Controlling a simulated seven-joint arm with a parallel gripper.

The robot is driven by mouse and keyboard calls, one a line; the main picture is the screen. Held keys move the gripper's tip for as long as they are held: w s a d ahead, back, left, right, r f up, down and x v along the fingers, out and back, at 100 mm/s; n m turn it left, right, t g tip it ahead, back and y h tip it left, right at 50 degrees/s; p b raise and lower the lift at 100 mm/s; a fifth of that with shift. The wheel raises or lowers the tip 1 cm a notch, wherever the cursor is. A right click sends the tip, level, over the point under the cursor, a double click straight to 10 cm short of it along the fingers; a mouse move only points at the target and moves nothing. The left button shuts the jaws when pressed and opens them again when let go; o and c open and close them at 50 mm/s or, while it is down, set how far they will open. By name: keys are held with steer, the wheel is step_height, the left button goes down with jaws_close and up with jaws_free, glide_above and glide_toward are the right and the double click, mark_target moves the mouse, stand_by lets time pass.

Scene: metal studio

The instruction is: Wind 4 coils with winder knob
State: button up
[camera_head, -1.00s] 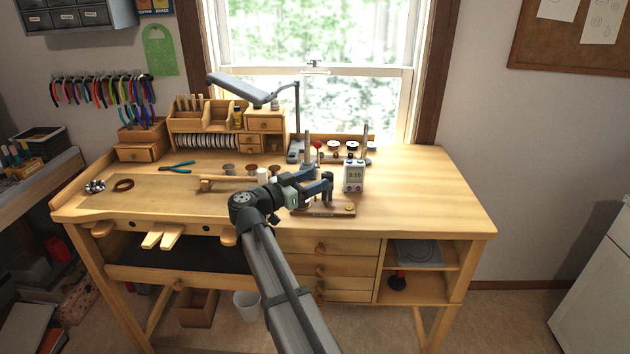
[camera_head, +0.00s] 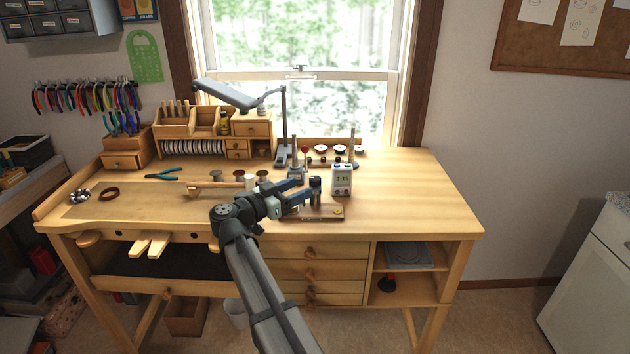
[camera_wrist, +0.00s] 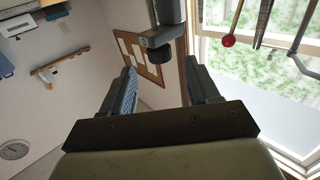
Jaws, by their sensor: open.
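The winder stands on a wooden base (camera_head: 332,214) with a brass-coloured disc at its right end, near the front of the bench. A dark upright cylinder (camera_head: 315,183), perhaps the winder knob, stands at my gripper (camera_head: 306,192). My gripper is open, reaching in from the left. In the wrist view, a grey post with a black round end (camera_wrist: 157,48) shows beyond and between the spread fingers of my gripper (camera_wrist: 160,72). Whether the fingers touch it I cannot tell. The coil and most of the winder are hidden behind my gripper.
A red ball on a rod (camera_head: 305,150) and several spools (camera_head: 338,150) are behind. A lamp (camera_head: 225,95) and wooden organiser (camera_head: 213,130) stand at the back left. The bench's right side is clear.

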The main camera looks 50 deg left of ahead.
mark_target(310, 182)
steer(key=shift+w+d+r, duration=0.1)
steer(key=shift+w+d, duration=0.05)
steer(key=shift+w, duration=1.65)
steer(key=shift+w+d+r, duration=0.1)
steer(key=shift+w, duration=1.65)
steer(key=shift+c, duration=0.2)
